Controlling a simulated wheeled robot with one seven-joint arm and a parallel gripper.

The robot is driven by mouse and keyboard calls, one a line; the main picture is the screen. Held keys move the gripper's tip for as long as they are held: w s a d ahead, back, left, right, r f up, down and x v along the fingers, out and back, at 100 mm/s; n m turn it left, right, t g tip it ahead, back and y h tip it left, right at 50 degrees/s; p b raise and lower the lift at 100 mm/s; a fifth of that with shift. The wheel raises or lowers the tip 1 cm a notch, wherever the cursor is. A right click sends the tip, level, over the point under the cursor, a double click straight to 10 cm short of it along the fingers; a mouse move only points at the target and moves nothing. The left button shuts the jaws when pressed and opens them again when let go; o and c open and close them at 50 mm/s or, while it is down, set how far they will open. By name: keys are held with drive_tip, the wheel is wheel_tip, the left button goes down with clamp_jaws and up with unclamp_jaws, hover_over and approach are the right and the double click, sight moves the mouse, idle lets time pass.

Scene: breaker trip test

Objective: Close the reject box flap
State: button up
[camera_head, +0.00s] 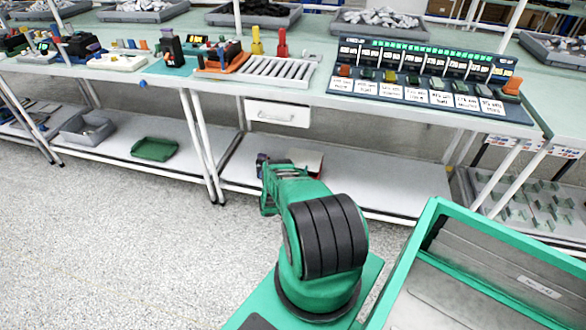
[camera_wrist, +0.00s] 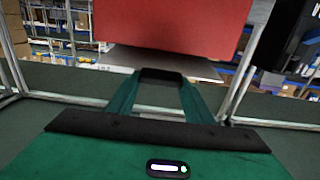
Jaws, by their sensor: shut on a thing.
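A red panel (camera_wrist: 172,22) fills the top middle of the wrist view. It is likely the reject box or its flap, but I cannot tell its angle. In the head view a small red and pale thing (camera_head: 307,159) shows on the lower shelf, partly behind my arm. My gripper (camera_head: 272,170) reaches low in front of the bench, just left of it. In the wrist view the green fingers of my gripper (camera_wrist: 161,80) close in on a dark bar (camera_wrist: 161,74) below the red panel's lower edge. Whether the bar joins the panel is not clear.
The bench top (camera_head: 330,100) above carries a breaker panel (camera_head: 425,75), a roller rack (camera_head: 268,68) and several grey trays. A white drawer (camera_head: 277,113) hangs under it. A green tray (camera_head: 154,149) lies on the shelf at left. A green-rimmed bin (camera_head: 440,215) stands at lower right.

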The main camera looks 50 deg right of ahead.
drive_tip(key=shift+w+a+f, duration=0.3)
drive_tip(key=shift+a+f, duration=0.2)
drive_tip(key=shift+f, duration=0.2)
drive_tip(key=o, duration=1.5)
drive_tip(key=shift+a, duration=0.1)
drive_tip(key=shift+s, duration=0.1)
drive_tip(key=shift+d, duration=0.2)
drive_tip(key=shift+s, duration=0.1)
drive_tip(key=v, duration=1)
drive_tip(key=shift+a, duration=0.35)
